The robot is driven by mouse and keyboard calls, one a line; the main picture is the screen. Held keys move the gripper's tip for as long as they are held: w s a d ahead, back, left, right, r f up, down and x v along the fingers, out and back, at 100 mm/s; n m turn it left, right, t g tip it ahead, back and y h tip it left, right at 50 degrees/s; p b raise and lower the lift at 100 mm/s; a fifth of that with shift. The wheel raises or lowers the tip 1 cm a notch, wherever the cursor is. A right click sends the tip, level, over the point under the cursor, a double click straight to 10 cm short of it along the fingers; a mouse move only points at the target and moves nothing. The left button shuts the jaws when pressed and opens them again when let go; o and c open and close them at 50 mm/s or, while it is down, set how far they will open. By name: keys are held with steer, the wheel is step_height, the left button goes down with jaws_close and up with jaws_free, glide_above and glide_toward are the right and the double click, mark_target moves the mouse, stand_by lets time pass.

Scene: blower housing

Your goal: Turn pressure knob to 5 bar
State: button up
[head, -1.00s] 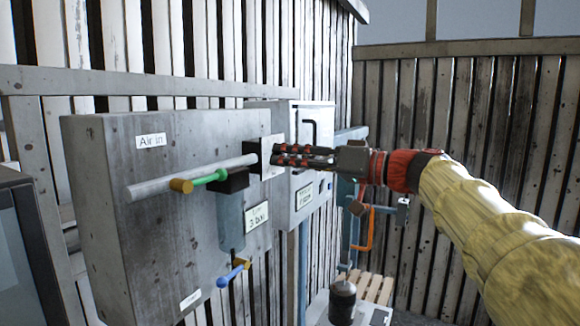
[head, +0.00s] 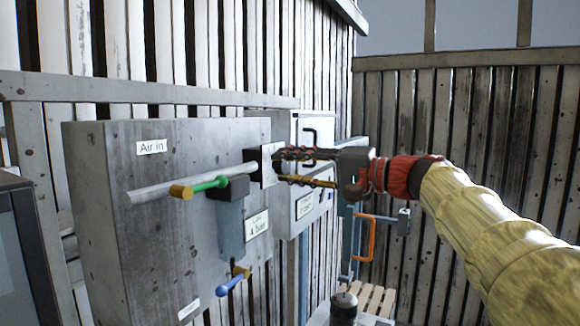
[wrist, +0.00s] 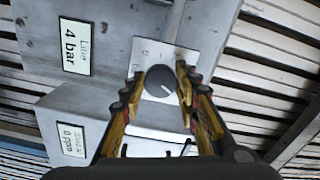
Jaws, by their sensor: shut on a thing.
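The pressure knob (wrist: 160,82) is a dark grey round dial with a light pointer line, on a white scale plate (wrist: 150,52) with faint marks. In the wrist view my gripper (wrist: 158,84) has one finger on each side of the knob, shut on it. The head view shows my gripper (head: 283,167) at the right edge of the panel, over the white plate (head: 271,160); the knob is hidden there behind the fingers. The line display (wrist: 74,48) reads "4 bar"; it also shows in the head view (head: 257,224).
The grey panel (head: 150,230) carries an "Air in" label (head: 151,147), a pipe with a green-handled valve (head: 208,184) and a blue-handled valve (head: 232,282). A second grey box (head: 312,130) stands behind. An orange handle (head: 366,240) is below my wrist.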

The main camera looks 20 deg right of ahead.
steer(key=shift+m, duration=0.5)
steer(key=o, duration=1.2)
steer(key=shift+c, duration=0.2)
steer(key=v, duration=1.2)
